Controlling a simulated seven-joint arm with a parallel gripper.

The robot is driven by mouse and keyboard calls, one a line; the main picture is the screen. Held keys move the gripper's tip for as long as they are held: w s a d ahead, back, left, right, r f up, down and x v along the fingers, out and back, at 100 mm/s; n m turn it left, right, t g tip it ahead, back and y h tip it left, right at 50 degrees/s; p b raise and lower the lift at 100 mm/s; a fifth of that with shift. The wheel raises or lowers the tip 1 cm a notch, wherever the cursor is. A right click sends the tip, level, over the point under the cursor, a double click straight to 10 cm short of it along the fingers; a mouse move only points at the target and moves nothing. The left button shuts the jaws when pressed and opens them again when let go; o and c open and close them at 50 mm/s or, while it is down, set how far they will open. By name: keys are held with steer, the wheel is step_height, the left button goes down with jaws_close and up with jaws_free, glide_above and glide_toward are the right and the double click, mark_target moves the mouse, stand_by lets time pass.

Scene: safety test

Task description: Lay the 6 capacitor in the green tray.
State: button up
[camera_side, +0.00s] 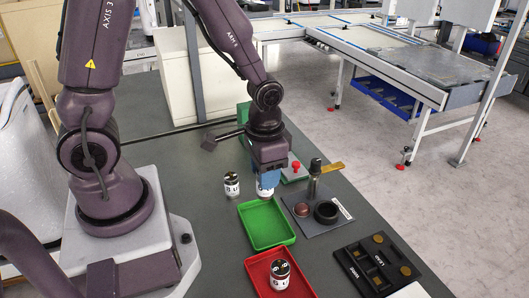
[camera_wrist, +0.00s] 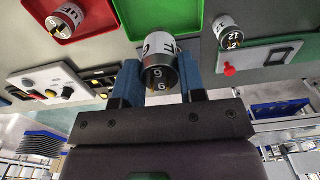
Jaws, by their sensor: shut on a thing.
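My gripper (camera_side: 268,178) has blue fingers and is shut on a white-and-black capacitor (camera_side: 264,191). In the wrist view the gripper (camera_wrist: 160,80) grips that capacitor (camera_wrist: 158,62) by its sides, and its end face shows a 6. The green tray (camera_side: 267,243) is empty on the bench, just in front of the gripper in the side view. The held capacitor hangs near the tray's far edge; its exact height is unclear. The green tray also shows in the wrist view (camera_wrist: 190,22), partly hidden by the capacitor.
A red tray (camera_side: 257,275) with a capacitor (camera_side: 280,274) stands in front of the green tray. Another capacitor (camera_side: 231,185) stands left of the gripper. A red button (camera_side: 296,166), a grey board with a black ring (camera_side: 326,212), and a black labelled tray (camera_side: 368,281) lie to the right.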

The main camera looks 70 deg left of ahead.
steer(key=shift+f, duration=4)
steer(key=shift+f, duration=0.9)
steer(key=o, duration=1)
steer(key=shift+r, duration=3.5)
steer(key=shift+s, duration=0.1)
steer(key=s+r+t, duration=0.2)
steer(key=r, duration=0.6)
steer(key=s+r+t, duration=0.1)
steer(key=s+r, duration=0.2)
steer(key=r, duration=0.4)
steer(key=s+r+t, duration=0.2)
steer(key=r, duration=0.6)
steer(key=shift+s+r+t, duration=0.3)
